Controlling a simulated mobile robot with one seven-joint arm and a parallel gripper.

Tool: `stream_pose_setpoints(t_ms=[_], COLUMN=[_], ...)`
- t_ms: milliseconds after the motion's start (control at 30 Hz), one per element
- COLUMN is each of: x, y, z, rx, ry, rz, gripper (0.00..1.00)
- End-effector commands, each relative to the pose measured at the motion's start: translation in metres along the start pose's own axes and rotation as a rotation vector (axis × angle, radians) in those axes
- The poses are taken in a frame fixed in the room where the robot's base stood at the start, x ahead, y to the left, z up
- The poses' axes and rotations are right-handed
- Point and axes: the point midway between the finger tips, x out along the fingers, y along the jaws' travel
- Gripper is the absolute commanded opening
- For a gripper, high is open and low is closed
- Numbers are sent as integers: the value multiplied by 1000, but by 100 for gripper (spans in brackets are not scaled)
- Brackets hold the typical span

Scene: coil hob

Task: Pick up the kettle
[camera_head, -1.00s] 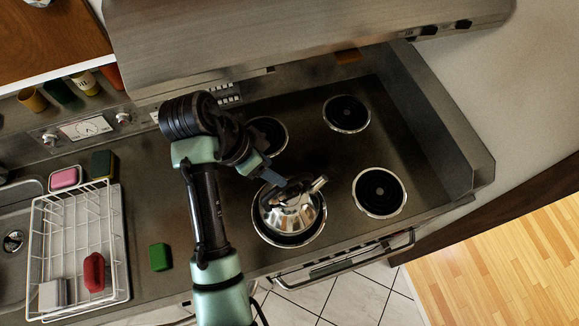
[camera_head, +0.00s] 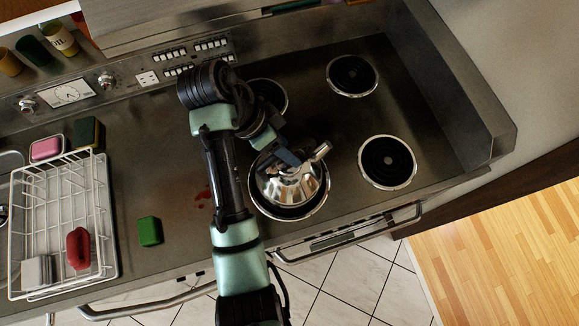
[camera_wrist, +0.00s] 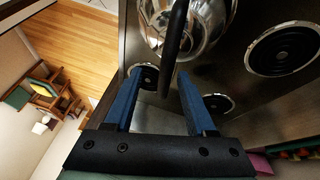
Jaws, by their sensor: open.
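The shiny metal kettle (camera_head: 291,184) stands on the front left coil burner of the hob, its spout pointing up and right. In the wrist view the kettle (camera_wrist: 207,28) is at the top, with its dark handle (camera_wrist: 174,45) running down toward the space between the fingers. My gripper (camera_head: 292,157) is over the top of the kettle in the head view. In the wrist view my gripper (camera_wrist: 160,78) is open, one blue finger on each side of the handle's lower end. I cannot tell whether a finger touches the handle.
Free coil burners lie at the back right (camera_head: 352,75) and front right (camera_head: 388,162). A white dish rack (camera_head: 110,215) with a red item stands at left. A green block (camera_head: 149,231) lies on the counter. The oven handle runs along the front edge.

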Motion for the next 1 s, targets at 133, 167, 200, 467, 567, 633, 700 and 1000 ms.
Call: stream_pose_setpoints(t_ms=[133,167,200,467,567,633,700,1000], x=[18,21,20,49,51,51,50,50], y=[-2,-3,-1,-4,-4,-4,-4,-4], z=[2,2,0,1,1,1,1,1], rx=[2,1,-2,0,1,1,1,0], ry=[0,-1,-2,-1,-1,-1,-1,-1], rz=[1,1,5,0,-1,-1,-1,-1], gripper=[56,56,56,56,56,56,52,0])
